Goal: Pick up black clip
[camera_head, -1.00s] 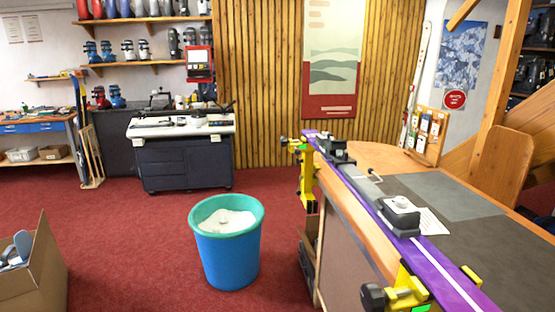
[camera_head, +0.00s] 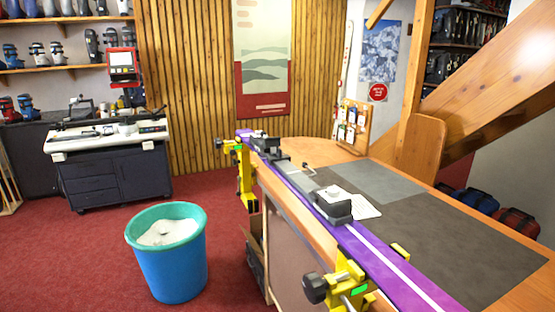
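I cannot make out for sure which thing is the black clip. A purple ski (camera_head: 385,264) with a white stripe lies along the left edge of the bench (camera_head: 410,223). A dark binding piece (camera_head: 333,205) sits on the ski at its middle, and another dark piece (camera_head: 266,143) is near its far end. A small metallic part (camera_head: 308,168) lies close to the ski between them. Yellow clamps hold the ski at the near end (camera_head: 345,287) and the far end (camera_head: 245,175). Neither of my grippers is in view.
A blue bin (camera_head: 170,268) with a green rim and white contents stands on the red floor left of the bench. A dark workstation (camera_head: 115,175) is behind it. A white sheet (camera_head: 357,205) lies by the middle binding piece. A wooden beam (camera_head: 500,85) slants at right.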

